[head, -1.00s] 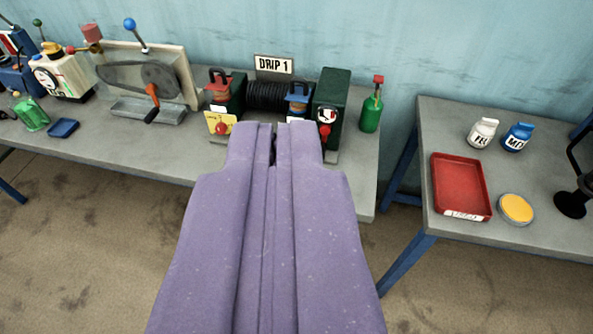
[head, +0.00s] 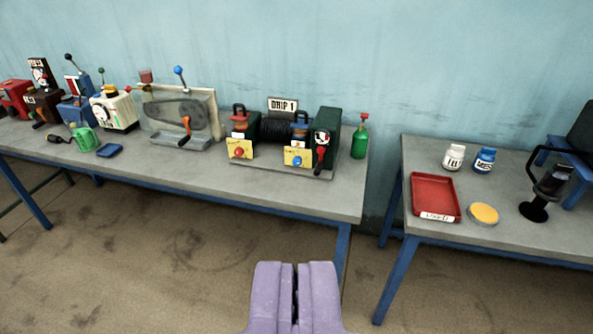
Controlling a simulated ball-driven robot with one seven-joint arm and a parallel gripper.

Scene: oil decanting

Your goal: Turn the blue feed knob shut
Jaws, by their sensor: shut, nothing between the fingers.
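The blue feed knob (head: 297,161) is on a yellow plate at the right front of the DRIP 1 machine (head: 272,130). A blue-topped bottle (head: 300,127) stands right above it. A red knob (head: 238,153) is on the matching yellow plate at the left, under a red-topped bottle (head: 239,122). My purple gripper (head: 295,266) is shut and empty at the bottom of the view. In the picture it is well below the machine and apart from it. The angle the knob is turned to is too small to read.
The grey bench (head: 280,197) carries the machine, a green bottle (head: 360,138), a panel with an orange handle (head: 184,115) and several machines farther left. A gap separates it from the right table (head: 430,228), which holds a red tray (head: 435,196) and two small bottles.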

